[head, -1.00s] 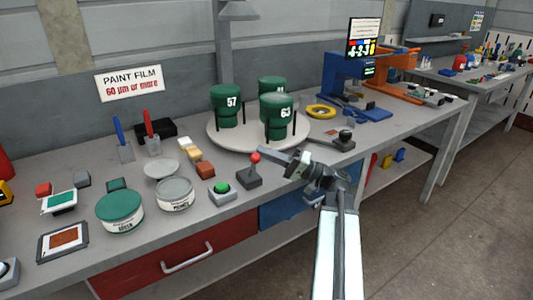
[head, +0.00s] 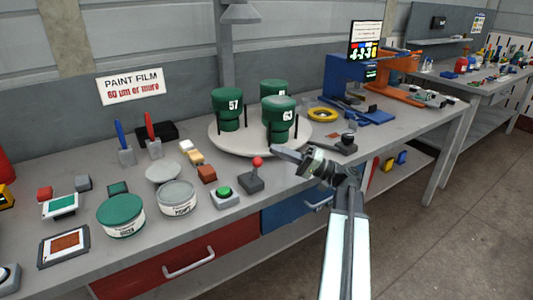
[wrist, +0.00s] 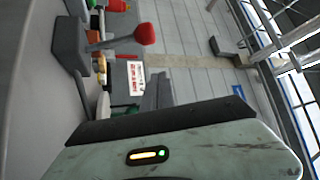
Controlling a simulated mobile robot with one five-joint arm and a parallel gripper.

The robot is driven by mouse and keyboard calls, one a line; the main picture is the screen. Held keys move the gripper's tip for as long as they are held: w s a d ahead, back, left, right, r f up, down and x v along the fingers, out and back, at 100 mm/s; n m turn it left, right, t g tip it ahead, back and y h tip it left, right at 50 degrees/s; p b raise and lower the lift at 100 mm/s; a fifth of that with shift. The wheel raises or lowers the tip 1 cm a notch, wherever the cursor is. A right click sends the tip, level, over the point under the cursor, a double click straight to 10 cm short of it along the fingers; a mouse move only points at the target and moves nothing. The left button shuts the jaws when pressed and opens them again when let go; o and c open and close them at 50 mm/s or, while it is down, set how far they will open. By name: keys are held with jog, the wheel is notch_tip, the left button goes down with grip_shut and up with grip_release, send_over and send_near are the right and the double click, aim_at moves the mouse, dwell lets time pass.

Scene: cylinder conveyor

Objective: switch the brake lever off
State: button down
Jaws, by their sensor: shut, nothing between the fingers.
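The brake lever (head: 251,181) is a dark base with a short stick and red ball knob, standing near the bench's front edge in the head view. Its stick leans slightly right there. In the wrist view the lever's red knob (wrist: 145,33) shows at upper left, the stick running left to its dark base. My gripper (head: 277,150) is shut and empty, just right of and a little beyond the knob in the head picture. A gap shows between them. In the wrist view my gripper (wrist: 160,88) points up toward the lever area, apart from the knob.
A green-lit button box (head: 224,196) stands left of the lever. A round turntable (head: 225,147) with green cylinders is behind it. A dark device with a knob (head: 346,144) sits to the right. Paint tins (head: 178,198) stand left.

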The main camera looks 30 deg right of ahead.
jog(key=v, duration=0.3)
jog(key=b+v, duration=0.1)
jog(key=v, duration=0.1)
jog(key=shift+s+d+f, duration=0.1)
jog(key=shift+d+f, duration=0.15)
jog(key=shift+f, duration=0.15)
jog(key=shift+s, duration=0.1)
